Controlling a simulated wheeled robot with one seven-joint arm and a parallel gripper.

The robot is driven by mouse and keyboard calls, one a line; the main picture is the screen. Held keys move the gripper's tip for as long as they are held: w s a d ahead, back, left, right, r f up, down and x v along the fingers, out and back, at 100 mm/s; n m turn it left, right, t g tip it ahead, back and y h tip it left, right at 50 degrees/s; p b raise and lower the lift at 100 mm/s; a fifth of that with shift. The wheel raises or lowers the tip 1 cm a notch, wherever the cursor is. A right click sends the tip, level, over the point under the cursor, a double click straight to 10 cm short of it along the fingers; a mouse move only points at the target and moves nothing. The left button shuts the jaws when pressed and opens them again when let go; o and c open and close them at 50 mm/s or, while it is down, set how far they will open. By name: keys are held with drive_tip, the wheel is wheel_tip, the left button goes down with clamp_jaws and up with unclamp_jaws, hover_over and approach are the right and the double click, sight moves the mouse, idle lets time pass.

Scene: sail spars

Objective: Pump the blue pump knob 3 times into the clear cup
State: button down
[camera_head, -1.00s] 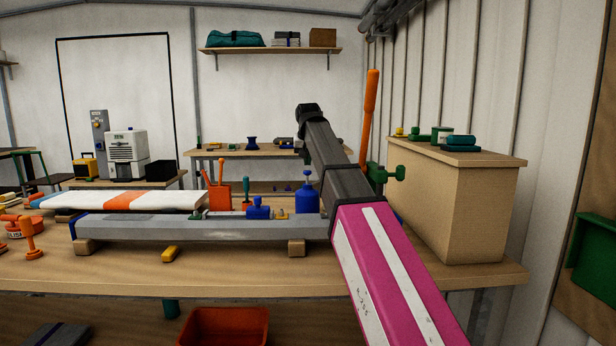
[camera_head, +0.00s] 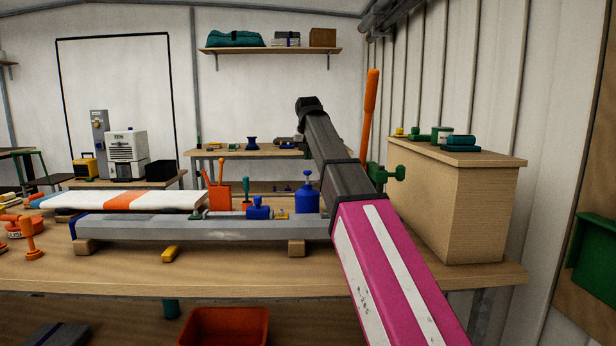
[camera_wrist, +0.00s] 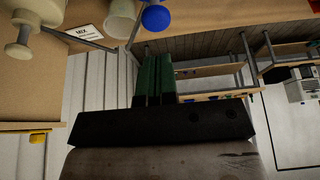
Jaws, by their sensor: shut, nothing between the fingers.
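In the wrist view, the green fingers of my gripper (camera_wrist: 154,78) are together with nothing between them. A round blue knob (camera_wrist: 156,18) shows at the top edge of the wrist view, beyond the fingertips and apart from them. A pale, whitish cup-like vessel (camera_wrist: 120,18) stands beside it; I cannot tell whether it is the clear cup. In the head view, a blue pump bottle (camera_head: 307,199) with a blue knob (camera_head: 307,173) stands behind the grey spar; I cannot tell if it is the same knob. My fingers are hidden in the head view.
A cream pump container (camera_wrist: 24,40) and a label reading MIX (camera_wrist: 86,32) are near the vessel in the wrist view. In the head view, a tall wooden box (camera_head: 450,205) stands right of my arm, and a grey spar (camera_head: 200,227) lies along the bench.

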sight(307, 171)
drive_tip(key=shift+f, duration=0.4)
drive_tip(key=shift+f, duration=2.3)
drive_tip(key=shift+r, duration=2.7)
drive_tip(key=shift+f, duration=0.35)
drive_tip(key=shift+f, duration=2.4)
drive_tip(key=shift+r, duration=2.75)
